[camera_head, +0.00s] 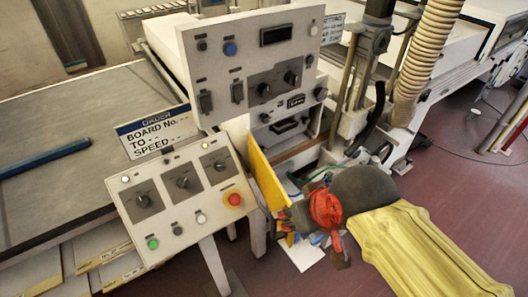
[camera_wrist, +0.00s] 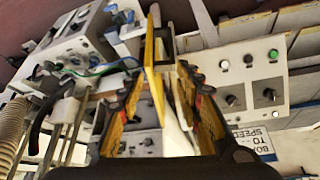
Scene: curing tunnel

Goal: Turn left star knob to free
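In the head view, two dark knobs sit on the upper grey cabinet, a left one (camera_head: 265,90) and a right one (camera_head: 292,77). The sloped control box (camera_head: 150,225) below carries several more dark knobs. I cannot tell which is the left star knob. My gripper (camera_head: 284,226) is low, right of the control box, beside the yellow panel (camera_head: 267,180) and apart from these knobs. In the wrist view my gripper (camera_wrist: 158,72) has its fingers spread, with the yellow panel (camera_wrist: 150,50) edge-on beyond the gap. No knob is between the fingers.
A ribbed hose (camera_head: 425,50) and posts stand at the back right. Red floor (camera_head: 460,200) is open at right.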

